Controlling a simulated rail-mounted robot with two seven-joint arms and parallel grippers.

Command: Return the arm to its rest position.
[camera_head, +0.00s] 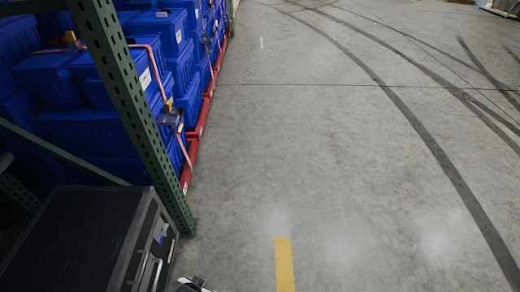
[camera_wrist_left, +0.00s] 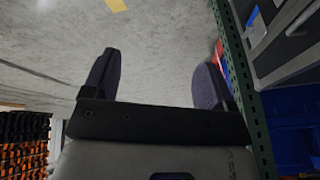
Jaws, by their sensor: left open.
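My left gripper (camera_wrist_left: 157,62) shows in the left wrist view. Its two dark fingers are spread wide apart, with only bare concrete floor between them, so it is open and empty. The fingers touch nothing that I can see. The green rack post stands to the right of the fingers in that view, apart from them. In the head view no gripper can be made out; a small grey part shows at the bottom edge, too cut off to identify. My right gripper is in neither view.
Strapped blue totes (camera_head: 107,93) stand at left behind a green rack post (camera_head: 135,105), with a red base rail (camera_head: 197,135). A dark-topped case (camera_head: 75,240) is at lower left. The concrete floor (camera_head: 330,150) is clear, with a yellow stripe (camera_head: 285,263). Orange-and-black stacked items (camera_wrist_left: 22,140) show at lower left.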

